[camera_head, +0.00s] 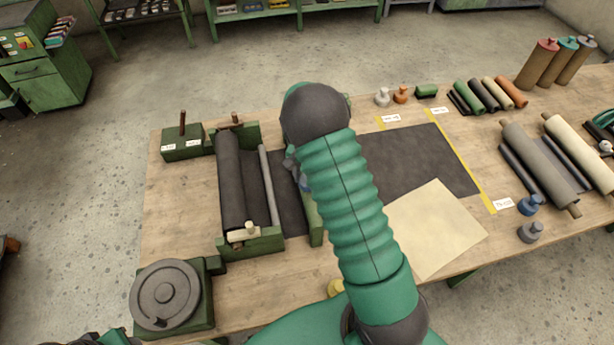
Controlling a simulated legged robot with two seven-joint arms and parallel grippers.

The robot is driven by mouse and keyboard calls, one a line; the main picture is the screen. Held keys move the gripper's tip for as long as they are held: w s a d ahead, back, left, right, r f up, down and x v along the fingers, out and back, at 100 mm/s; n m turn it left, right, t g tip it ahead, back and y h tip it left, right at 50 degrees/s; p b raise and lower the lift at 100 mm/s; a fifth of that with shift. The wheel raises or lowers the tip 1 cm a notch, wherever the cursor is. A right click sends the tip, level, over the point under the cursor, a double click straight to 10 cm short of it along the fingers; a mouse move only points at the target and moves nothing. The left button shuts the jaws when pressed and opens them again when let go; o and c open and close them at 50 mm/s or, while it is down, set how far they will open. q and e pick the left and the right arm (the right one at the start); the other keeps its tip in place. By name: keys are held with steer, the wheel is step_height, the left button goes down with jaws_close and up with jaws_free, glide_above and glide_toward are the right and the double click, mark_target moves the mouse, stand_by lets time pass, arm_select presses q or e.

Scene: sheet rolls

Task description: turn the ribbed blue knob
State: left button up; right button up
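A blue knob (529,205) stands on the right part of the table, near its front edge. Its ribs are too small to make out. One green ribbed arm of mine, which I take to be the right, reaches up from the bottom middle and bends down at a dark joint. Small grey-blue parts (299,170) show beside the forearm; I cannot tell whether they are my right gripper. The fingertips are hidden, well left of the blue knob. My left gripper is not clearly visible.
A green-framed roller machine (265,243) stands left of my arm, and a round grey wheel (165,294) at front left. A grey knob (530,232) stands beside the blue one. Rolls (540,160) lie at right. A cream sheet (440,225) lies flat by my forearm.

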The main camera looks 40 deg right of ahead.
steer(key=shift+w+d+m, duration=0.1)
steer(key=shift+m, duration=0.8)
steer(key=o, duration=1.2)
steer(key=shift+c, duration=0.2)
steer(key=shift+o, duration=1)
step_height(320, 180, up, 17)
steer(key=b, duration=0.1)
steer(key=shift+f+b, duration=0.2)
steer(key=shift+b, duration=0.2)
steer(key=shift+w, duration=0.1)
